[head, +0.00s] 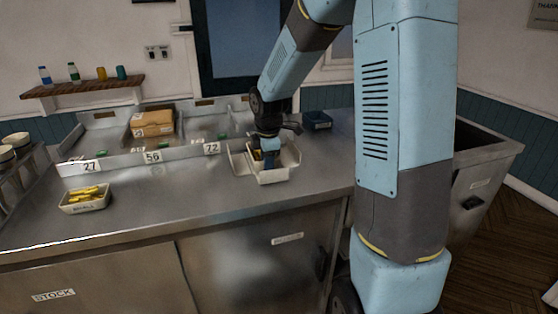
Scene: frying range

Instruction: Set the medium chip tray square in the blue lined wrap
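A pale open carton with raised sides (273,178) stands on the steel counter, right of the 72 tag. I cannot make out a blue line on it or read any size mark, so I cannot tell whether it is the wrap, the tray or both. My gripper (268,158) points down into it, with its fingertips mostly hidden by the carton's walls. Whether the fingers are open or closed on something does not show. A small pale tray of yellow chips (86,206) sits at the counter's left front; the lettering on its front is too small to read surely.
A dark blue box (317,121) stands behind and right of the carton. Behind the counter are steel bays with number tags, one holding a cardboard box (153,122). The middle of the counter is clear. A wall shelf (82,90) holds several bottles and cups.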

